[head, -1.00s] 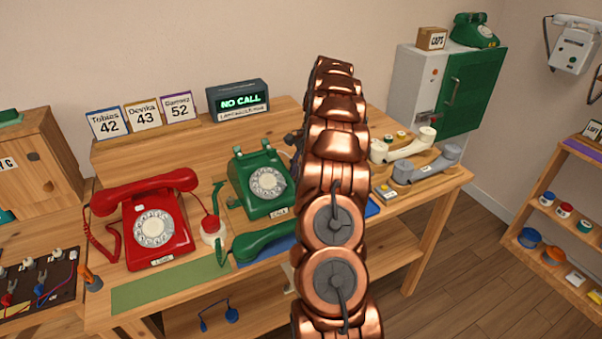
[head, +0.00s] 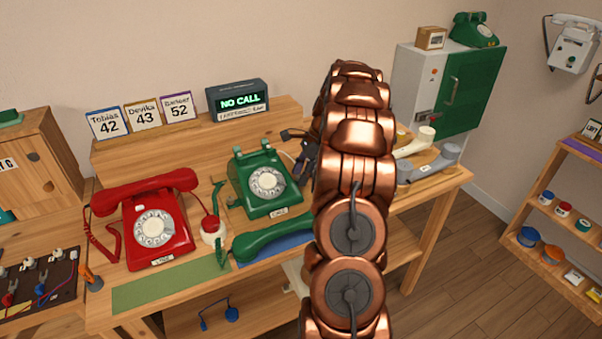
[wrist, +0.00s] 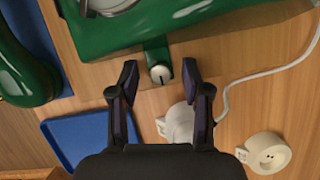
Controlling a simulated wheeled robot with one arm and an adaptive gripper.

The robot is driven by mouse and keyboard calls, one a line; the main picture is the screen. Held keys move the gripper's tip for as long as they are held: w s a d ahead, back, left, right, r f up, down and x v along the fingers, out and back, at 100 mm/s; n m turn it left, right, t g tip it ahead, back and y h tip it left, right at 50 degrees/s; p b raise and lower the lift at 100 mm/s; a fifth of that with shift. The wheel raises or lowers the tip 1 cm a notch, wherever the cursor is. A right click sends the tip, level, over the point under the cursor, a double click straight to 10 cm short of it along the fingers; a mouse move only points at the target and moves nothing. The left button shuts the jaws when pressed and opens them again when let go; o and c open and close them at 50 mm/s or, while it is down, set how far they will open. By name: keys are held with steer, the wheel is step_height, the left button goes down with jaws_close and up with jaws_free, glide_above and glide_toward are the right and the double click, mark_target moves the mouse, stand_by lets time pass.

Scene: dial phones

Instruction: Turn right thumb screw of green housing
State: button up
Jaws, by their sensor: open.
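The green housing is the body of the green dial phone (head: 262,187), standing mid-bench in the head view. It fills the top of the wrist view (wrist: 120,35). A pale round thumb screw (wrist: 160,73) with a dark slot mark sits on a green tab at the housing's edge. My gripper (wrist: 160,68) is open, and its two dark fingertips appear on either side of the screw, apart from it in the picture. I cannot tell their depth relative to the screw. In the head view my gripper (head: 308,168) is at the housing's right side, partly hidden by my arm.
The green handset (head: 272,241) lies off its cradle in front of the housing. A blue tray (wrist: 85,136), a white plug-like part (wrist: 177,123) with a cord and a cream round piece (wrist: 267,153) lie near my gripper. The red phone (head: 157,225) stands at left.

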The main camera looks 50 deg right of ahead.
steer(key=shift+m, duration=0.4)
steer(key=shift+v, duration=3.95)
steer(key=s+a+r+n+g, duration=0.1)
steer(key=a+n, duration=0.3)
steer(key=a, duration=0.5)
steer(key=s+a+r+n+g, duration=0.1)
steer(key=s+a+r+n, duration=0.1)
steer(key=a, duration=0.8)
steer(key=s+a+r+n+h, duration=0.1)
steer(key=s+a+n, duration=0.3)
steer(key=a, duration=0.6)
steer(key=shift+a+r+n+g, duration=0.2)
steer(key=shift+r+n+g, duration=0.2)
steer(key=shift+r+n, duration=0.7)
steer(key=shift+f, duration=0.25)
